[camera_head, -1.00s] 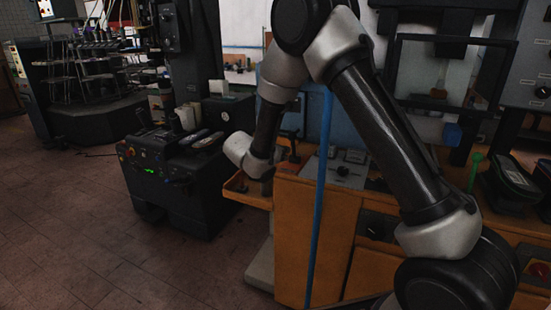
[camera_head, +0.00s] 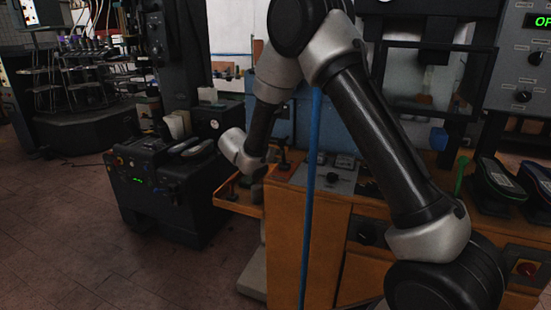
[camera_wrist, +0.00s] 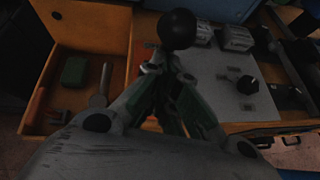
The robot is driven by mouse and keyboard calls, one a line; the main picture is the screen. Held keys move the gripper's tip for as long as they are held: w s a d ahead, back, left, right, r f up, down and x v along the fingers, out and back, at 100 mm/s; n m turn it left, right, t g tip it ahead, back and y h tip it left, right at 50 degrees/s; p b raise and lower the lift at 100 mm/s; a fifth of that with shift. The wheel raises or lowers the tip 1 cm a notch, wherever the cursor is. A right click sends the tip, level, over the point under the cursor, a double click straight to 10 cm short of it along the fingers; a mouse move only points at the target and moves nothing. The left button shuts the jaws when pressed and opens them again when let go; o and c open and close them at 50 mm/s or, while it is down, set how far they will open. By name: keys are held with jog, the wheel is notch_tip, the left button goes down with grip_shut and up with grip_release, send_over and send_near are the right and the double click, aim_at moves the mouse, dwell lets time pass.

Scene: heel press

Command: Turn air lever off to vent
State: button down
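The air lever shows as a black ball knob (camera_wrist: 177,29) in the wrist view, just beyond my fingertips. In the head view, a small lever with a dark top and red base (camera_head: 283,160) stands on the cabinet top, right of my gripper (camera_head: 257,172). My gripper also shows in the wrist view (camera_wrist: 162,68), its two fingers drawn together at the tips. The tips are close to the knob, and its stem is mostly hidden behind them. I see nothing clearly held and cannot tell whether they touch the lever.
An open wooden drawer (camera_wrist: 48,121) with a green block (camera_wrist: 74,71) and a metal tool lies left of my fingers. A grey panel (camera_wrist: 215,80) with a black knob (camera_wrist: 247,85) lies right. A blue vertical pole (camera_head: 310,200) stands before the cabinet (camera_head: 283,250).

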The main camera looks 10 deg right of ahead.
jog(key=shift+w+d+r, duration=0.1)
jog(key=shift+w+r, duration=0.05)
jog(key=shift+w+d+r+g+y, duration=0.75)
jog(key=shift+w+g+y, duration=0.25)
jog(key=shift+g, duration=0.2)
jog(key=shift+w+d+r, duration=0.1)
jog(key=shift+w, duration=0.05)
jog(key=shift+w+d+r, duration=0.2)
jog(key=shift+w+d, duration=0.3)
jog(key=shift+w, duration=0.15)
jog(key=shift+w+d+r, duration=0.15)
jog(key=shift+w+d, duration=0.3)
jog(key=shift+w, duration=0.2)
jog(key=shift+a, duration=0.1)
jog(key=w+r+v, duration=0.1)
jog(key=v, duration=1.2)
jog(key=shift+w+d, duration=0.15)
jog(key=shift+d, duration=0.1)
jog(key=shift+r, duration=0.1)
